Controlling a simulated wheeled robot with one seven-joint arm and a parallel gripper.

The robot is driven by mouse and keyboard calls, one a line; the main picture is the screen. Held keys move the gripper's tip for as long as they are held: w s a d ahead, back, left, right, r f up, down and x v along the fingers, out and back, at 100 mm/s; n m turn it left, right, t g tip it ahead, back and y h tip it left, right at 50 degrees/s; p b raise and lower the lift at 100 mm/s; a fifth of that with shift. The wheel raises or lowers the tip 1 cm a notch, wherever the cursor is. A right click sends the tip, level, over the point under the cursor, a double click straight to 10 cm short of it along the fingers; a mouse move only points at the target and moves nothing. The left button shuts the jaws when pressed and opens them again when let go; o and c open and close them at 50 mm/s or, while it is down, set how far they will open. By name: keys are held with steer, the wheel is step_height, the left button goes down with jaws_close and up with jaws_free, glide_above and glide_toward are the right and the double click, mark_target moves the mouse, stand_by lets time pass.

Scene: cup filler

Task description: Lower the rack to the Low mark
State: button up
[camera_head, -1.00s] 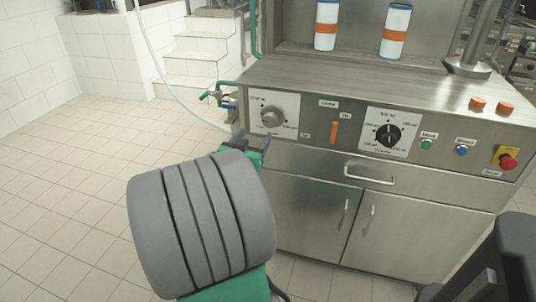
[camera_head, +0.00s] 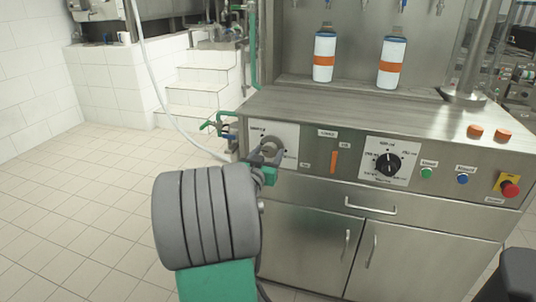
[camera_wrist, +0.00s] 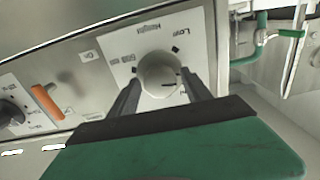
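The grey round knob (camera_wrist: 158,72) sits on a white dial plate (camera_wrist: 122,48) with a word that looks like "Height" on it. "Low" is printed at the plate's upper right in the wrist view, beside a dark tick. A small dark line shows on the knob's face, toward its lower right. My gripper (camera_wrist: 161,82) is open, its two dark fingers on either side of the knob. I cannot tell whether they touch it. In the head view my gripper (camera_head: 267,152) partly covers the knob and the plate (camera_head: 287,131). The rack itself cannot be made out.
Right of the dial are an orange switch (camera_head: 334,161), a black dial (camera_head: 387,164), green (camera_head: 427,173) and blue (camera_head: 462,179) buttons and a red stop button (camera_head: 510,188). Green valve pipes (camera_head: 221,124) are left of the panel.

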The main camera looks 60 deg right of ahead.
steer(key=c, duration=1.1)
steer(key=shift+c, duration=0.2)
steer(key=shift+n, duration=0.3)
steer(key=n+p, duration=0.1)
steer(key=n, duration=0.4)
steer(key=shift+r, duration=0.1)
steer(key=n+p, duration=0.2)
steer(key=n, duration=0.3)
steer(key=shift+p, duration=0.3)
steer(key=shift+s+n+p, duration=0.1)
steer(key=shift+n+p, duration=0.35)
steer(key=shift+n, duration=0.65)
steer(key=o, duration=1.3)
